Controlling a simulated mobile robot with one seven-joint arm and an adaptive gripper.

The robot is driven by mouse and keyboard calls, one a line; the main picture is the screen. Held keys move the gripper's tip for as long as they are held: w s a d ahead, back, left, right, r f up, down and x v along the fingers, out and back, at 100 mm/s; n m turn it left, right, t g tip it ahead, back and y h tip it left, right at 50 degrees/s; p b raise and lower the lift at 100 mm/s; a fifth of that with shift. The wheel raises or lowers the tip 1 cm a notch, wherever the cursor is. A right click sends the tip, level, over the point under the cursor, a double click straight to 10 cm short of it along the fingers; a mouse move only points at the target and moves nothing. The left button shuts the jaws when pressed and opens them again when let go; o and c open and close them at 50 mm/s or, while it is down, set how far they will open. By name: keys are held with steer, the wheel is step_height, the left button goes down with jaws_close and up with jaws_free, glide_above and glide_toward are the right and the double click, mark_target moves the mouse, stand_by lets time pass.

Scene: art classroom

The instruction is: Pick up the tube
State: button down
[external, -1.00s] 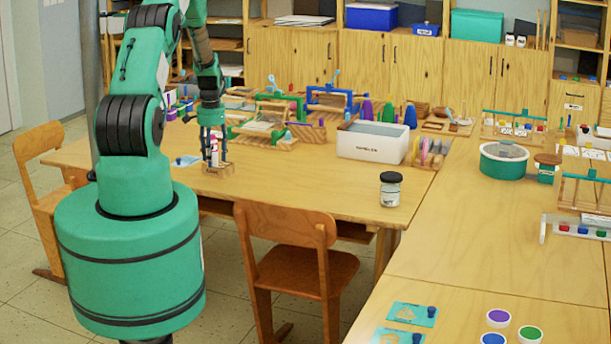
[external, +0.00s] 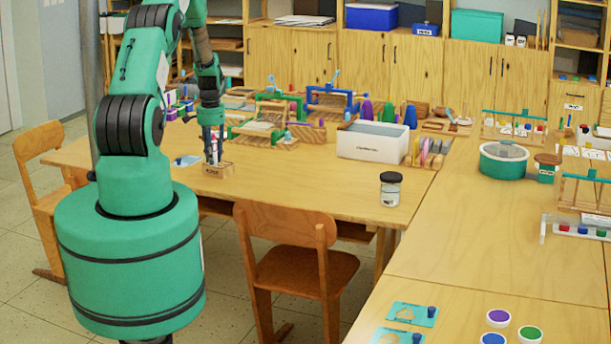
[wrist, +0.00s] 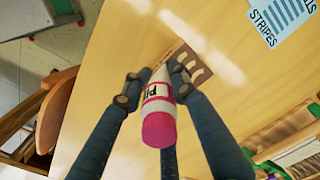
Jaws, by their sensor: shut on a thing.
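The tube (wrist: 158,112) has a white, labelled body and a pink end that faces the wrist camera. My gripper (wrist: 152,84) is shut on it, with dark fingers on both sides of its body. In the external view my gripper (external: 213,148) points down over a small wooden holder (external: 219,171) near the table's left front. The holder's slotted top (wrist: 188,64) shows beside the fingers in the wrist view. The tube is small and mostly hidden by the fingers in the external view. I cannot tell whether its lower end still touches the holder.
A blue card (external: 187,160) lies left of the holder. Wooden frames (external: 262,125) stand behind it, and a white bin (external: 373,142) is farther right. A lidded jar (external: 390,189) stands near the front edge. A chair (external: 300,255) stands in front. The tabletop right of the holder is clear.

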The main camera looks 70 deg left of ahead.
steer(key=shift+r, duration=0.1)
steer(key=shift+r, duration=0.8)
step_height(320, 180, up, 2)
steer(key=shift+r, duration=0.1)
steer(key=s+d, duration=0.4)
steer(key=d, duration=0.3)
steer(key=s+d+r+p, duration=0.1)
steer(key=s+d, duration=0.2)
steer(key=d, duration=0.4)
steer(key=shift+s, duration=0.35)
steer(key=shift+w+a, duration=0.1)
steer(key=shift+w+a+r+b, duration=0.15)
steer(key=shift+w+a+b, duration=0.85)
steer(key=shift+b, duration=1.7)
steer(key=shift+a, duration=0.1)
